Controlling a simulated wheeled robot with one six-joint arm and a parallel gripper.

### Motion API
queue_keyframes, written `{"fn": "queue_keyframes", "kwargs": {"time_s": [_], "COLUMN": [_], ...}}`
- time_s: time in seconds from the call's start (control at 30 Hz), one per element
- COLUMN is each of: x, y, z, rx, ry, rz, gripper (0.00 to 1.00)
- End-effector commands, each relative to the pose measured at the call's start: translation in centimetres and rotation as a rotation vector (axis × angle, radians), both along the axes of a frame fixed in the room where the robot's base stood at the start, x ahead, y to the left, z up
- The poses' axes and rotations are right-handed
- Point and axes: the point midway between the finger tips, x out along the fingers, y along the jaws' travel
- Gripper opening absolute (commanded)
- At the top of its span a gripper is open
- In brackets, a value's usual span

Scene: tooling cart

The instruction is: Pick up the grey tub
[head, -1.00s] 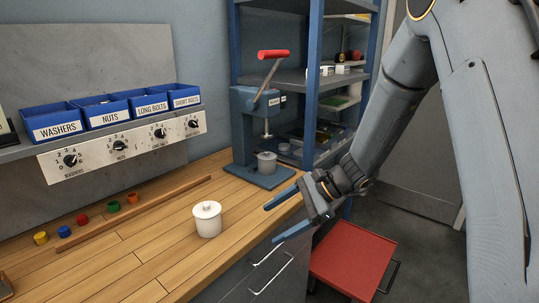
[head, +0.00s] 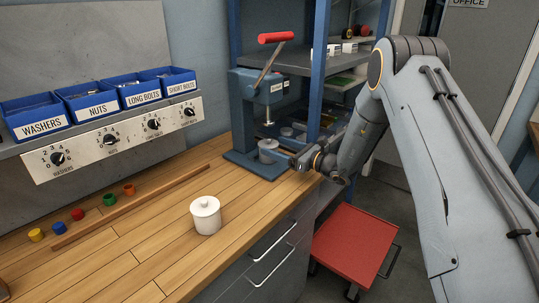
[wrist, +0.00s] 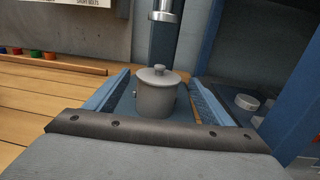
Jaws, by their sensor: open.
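The grey tub (wrist: 156,96), a small lidded pot with a round knob, stands upright on the base of the blue press (head: 247,125), under its ram. In the wrist view it sits between the two fingers of my gripper (wrist: 158,92), with a finger on either side. The fingers are apart and open, and no grip on the tub shows. In the head view the tub (head: 268,146) is partly hidden by my gripper (head: 283,156), which reaches in from the right at low height.
The press ram (wrist: 166,12) hangs above the tub. A blue shelf unit (head: 318,75) stands just behind and right. A red cart (head: 353,246) stands below right.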

Motion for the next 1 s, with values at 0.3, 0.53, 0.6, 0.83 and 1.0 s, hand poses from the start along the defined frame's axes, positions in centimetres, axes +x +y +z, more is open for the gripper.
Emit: {"fn": "queue_keyframes", "kwargs": {"time_s": [0.3,0.53,0.6,0.83,1.0], "x": [0.6,1.5,1.8,2.7,3.8], "y": [-0.9,0.9,1.5,4.2,5.9], "z": [-1.1,-1.1,-1.1,-1.1,-1.2], "rx": [-0.001,-0.001,-0.001,-0.001,-0.002], "ry": [0.0,0.0,0.001,0.001,-0.001], "rz": [-0.012,-0.007,-0.007,-0.003,-0.005], "gripper": [0.75,0.75,0.75,0.75,0.75]}}
